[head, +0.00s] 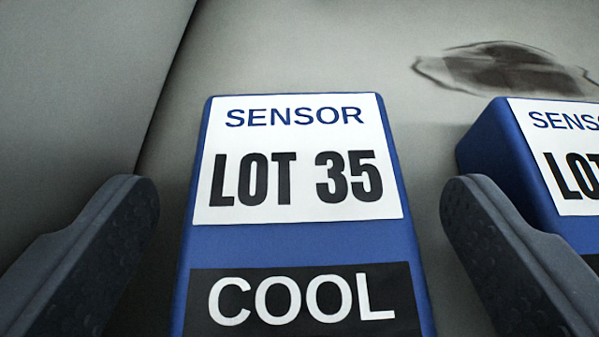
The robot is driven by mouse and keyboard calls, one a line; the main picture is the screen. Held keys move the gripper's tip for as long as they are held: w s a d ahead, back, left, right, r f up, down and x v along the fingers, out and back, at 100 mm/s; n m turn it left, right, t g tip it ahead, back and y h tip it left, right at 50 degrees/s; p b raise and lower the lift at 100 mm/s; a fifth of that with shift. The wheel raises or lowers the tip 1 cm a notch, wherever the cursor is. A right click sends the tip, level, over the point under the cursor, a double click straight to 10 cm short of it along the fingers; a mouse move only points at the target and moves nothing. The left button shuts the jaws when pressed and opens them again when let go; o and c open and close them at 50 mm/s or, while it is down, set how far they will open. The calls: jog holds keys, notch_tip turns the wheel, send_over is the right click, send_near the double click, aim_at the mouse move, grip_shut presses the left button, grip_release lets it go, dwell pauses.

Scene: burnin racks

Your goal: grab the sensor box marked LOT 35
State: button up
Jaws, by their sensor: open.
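The blue sensor box (305,245) stands in the middle of the head view. Its white label reads SENSOR, LOT 35, and a black label below reads COOL. The lower end of the box runs out of the picture. My gripper (300,205) is open, with one dark finger to the left of the box and one to the right. Gaps show between the box and both fingers, and nothing is held.
A second blue sensor box (497,150) stands close on the right, behind the right finger; its lot number is cut off. A grey wall or panel (80,90) rises on the left. A dark stain (505,70) marks the grey surface at the upper right.

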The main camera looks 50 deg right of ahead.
jog(key=c, duration=1.2)
jog(key=shift+r, duration=0.15)
